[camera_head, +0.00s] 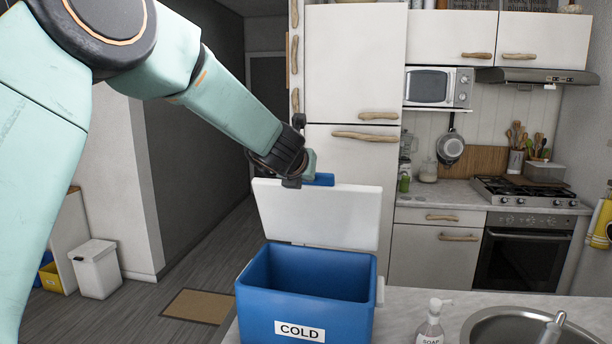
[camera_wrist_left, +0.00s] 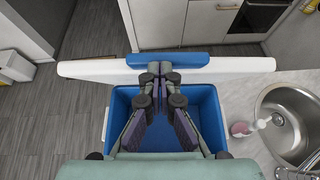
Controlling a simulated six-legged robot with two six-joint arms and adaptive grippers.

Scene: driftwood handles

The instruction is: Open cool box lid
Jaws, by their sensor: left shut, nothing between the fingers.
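The blue cool box (camera_head: 305,283) with a COLD label stands on the counter. Its white lid (camera_head: 320,217) is raised and stands roughly upright at the back of the box, and the inside looks empty. A blue piece (camera_head: 320,180) shows at the lid's top edge. My left gripper (camera_head: 308,172) is at the top edge of the lid. In the left wrist view the gripper (camera_wrist_left: 158,68) is shut and empty, with its fingertips close to the white lid (camera_wrist_left: 225,68) and above the open box (camera_wrist_left: 205,110). I cannot tell whether the fingers touch the lid. My right gripper is out of view.
A soap bottle (camera_head: 430,322) and a sink (camera_head: 505,328) are right of the box on the counter. Behind are a tall white cabinet (camera_head: 350,60), a stove (camera_head: 530,195) and an oven (camera_head: 522,257). A white bin (camera_head: 96,268) stands on the floor at left.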

